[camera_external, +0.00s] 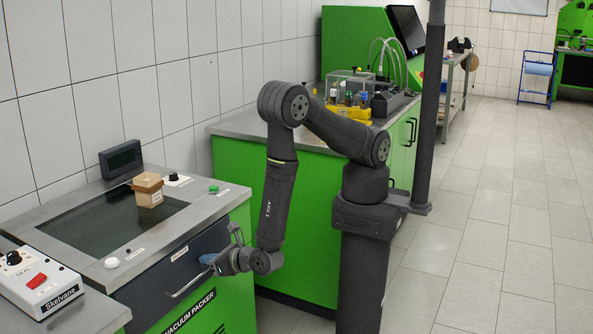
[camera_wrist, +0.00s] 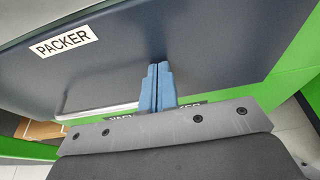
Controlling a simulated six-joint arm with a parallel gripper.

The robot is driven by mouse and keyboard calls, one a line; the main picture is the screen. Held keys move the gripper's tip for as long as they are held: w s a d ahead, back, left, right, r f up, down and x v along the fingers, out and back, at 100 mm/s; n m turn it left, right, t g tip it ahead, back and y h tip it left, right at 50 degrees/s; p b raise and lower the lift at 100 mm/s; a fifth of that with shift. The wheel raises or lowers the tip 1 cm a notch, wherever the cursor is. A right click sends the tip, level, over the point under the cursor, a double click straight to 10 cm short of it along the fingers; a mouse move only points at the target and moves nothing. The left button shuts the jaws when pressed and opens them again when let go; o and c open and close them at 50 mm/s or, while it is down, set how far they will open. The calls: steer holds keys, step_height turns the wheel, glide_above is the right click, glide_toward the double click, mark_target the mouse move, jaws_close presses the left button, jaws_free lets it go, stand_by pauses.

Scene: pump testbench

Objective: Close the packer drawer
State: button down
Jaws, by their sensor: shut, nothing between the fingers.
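The packer drawer (camera_external: 178,262) has a dark front set in the green vacuum packer cabinet, with a metal bar handle (camera_external: 190,283). In the wrist view its dark front (camera_wrist: 210,45) fills most of the picture, with a white PACKER label (camera_wrist: 64,40). The handle (camera_wrist: 98,112) shows left of the fingers. My gripper (camera_external: 208,259) is shut, with its blue fingers together (camera_wrist: 158,70) and nothing between them. The fingertips are at the drawer front, right of the handle; I cannot tell whether they touch it. How far the drawer stands out is hard to tell.
A cardboard box (camera_external: 148,189) stands on the packer's dark top plate. A white control box (camera_external: 38,281) with a red switch is at the front left. A green cabinet (camera_external: 230,185) stands behind my arm. The tiled floor at the right is clear.

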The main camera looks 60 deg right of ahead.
steer(key=shift+w+r, duration=0.1)
steer(key=shift+w, duration=0.2)
steer(key=f+v, duration=0.1)
steer(key=v, duration=1.3)
steer(key=shift+s, duration=0.4)
steer(key=shift+f, duration=0.15)
steer(key=shift+r+x, duration=0.2)
steer(key=shift+x, duration=2.1)
steer(key=shift+r+x, duration=0.15)
steer(key=shift+x, duration=2.15)
steer(key=shift+r+x, duration=0.2)
steer(key=shift+x, duration=2.15)
steer(key=c, duration=2.1)
jaws_free()
steer(key=shift+w, duration=0.15)
